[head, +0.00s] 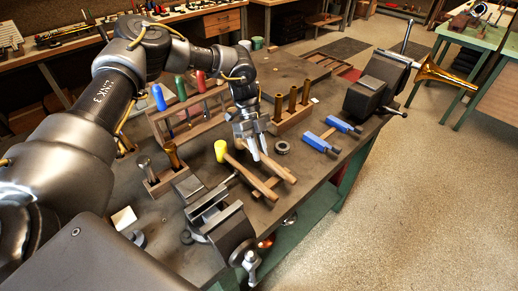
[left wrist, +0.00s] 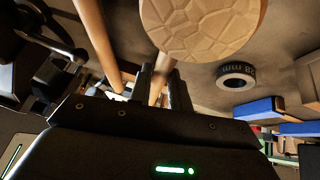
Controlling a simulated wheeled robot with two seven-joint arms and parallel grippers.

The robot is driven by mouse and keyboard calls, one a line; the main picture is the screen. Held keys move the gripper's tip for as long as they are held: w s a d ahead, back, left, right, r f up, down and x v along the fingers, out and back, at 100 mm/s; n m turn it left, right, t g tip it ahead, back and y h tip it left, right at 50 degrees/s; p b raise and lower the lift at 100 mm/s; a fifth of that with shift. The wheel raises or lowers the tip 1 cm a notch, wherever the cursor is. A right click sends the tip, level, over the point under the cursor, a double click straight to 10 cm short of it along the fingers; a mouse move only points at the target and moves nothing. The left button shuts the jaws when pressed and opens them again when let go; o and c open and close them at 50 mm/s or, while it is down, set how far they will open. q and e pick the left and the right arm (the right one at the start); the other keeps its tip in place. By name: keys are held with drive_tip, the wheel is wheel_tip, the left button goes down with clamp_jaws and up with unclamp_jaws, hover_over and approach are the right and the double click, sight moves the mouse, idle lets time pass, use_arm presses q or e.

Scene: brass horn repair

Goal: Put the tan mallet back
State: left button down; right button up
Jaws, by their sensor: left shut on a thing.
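The tan mallet has a round, pebbled pale head (left wrist: 200,25) that fills the top of the left wrist view. My left gripper (head: 255,153) is shut on its wooden handle, which shows between the fingers (left wrist: 159,86). In the head view the handle (head: 284,174) runs from the fingers to the lower right, low over the bench; the head is hidden or hard to make out there. I cannot tell whether the mallet touches the bench. A yellow-headed mallet (head: 221,150) lies beside it on the left. My right gripper is not in view.
A wooden rack (head: 188,113) with colored-handled tools stands behind left. A block with brass rods (head: 291,110), a dark ring (head: 282,147) and blue-ended tools (head: 320,143) are to the right. One vise (head: 225,225) is in front, another (head: 375,88) far right.

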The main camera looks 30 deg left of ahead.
use_arm(q)
drive_tip(key=shift+w+f, duration=0.1)
drive_tip(key=shift+f, duration=0.35)
drive_tip(key=c, duration=1.3)
unclamp_jaws()
drive_tip(key=b+v, duration=0.2)
drive_tip(key=v, duration=1)
